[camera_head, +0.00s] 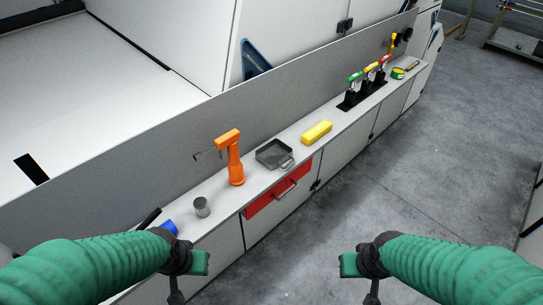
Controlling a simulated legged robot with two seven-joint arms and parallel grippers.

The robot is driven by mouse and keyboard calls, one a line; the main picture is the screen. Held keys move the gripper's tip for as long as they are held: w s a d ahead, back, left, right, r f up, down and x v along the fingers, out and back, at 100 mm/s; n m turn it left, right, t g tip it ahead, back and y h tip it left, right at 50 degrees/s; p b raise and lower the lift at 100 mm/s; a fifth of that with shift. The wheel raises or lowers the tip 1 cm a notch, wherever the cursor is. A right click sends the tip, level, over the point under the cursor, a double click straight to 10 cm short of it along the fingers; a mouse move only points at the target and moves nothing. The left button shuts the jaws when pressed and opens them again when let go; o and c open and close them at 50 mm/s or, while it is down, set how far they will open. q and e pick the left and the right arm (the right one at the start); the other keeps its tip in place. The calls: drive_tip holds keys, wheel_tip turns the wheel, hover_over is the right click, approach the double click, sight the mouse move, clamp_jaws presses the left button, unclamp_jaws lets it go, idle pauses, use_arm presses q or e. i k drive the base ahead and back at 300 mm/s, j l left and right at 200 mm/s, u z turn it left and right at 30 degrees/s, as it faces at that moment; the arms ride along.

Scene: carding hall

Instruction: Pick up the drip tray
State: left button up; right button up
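The drip tray (274,153) is a small, dark grey, shallow square pan with a handle at its right side. It sits on the narrow grey ledge, between an orange tool and a yellow box, and looks empty. My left gripper (188,272) is at the lower left, in front of the ledge and well short of the tray. My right gripper (362,272) is at the lower middle right, over the floor and away from the tray. Neither gripper touches the tray.
The orange tool (232,158) stands close left of the tray, and the yellow box (317,132) lies to its right. A grey metal cup (201,207) and a blue item (169,227) are farther left. A red drawer (278,193) is below. Concrete floor (400,190) is open at right.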

sight(273, 154)
drive_tip(key=i+l+z, duration=0.25)
drive_tip(key=z, duration=0.15)
drive_tip(key=i+l+z, duration=0.35)
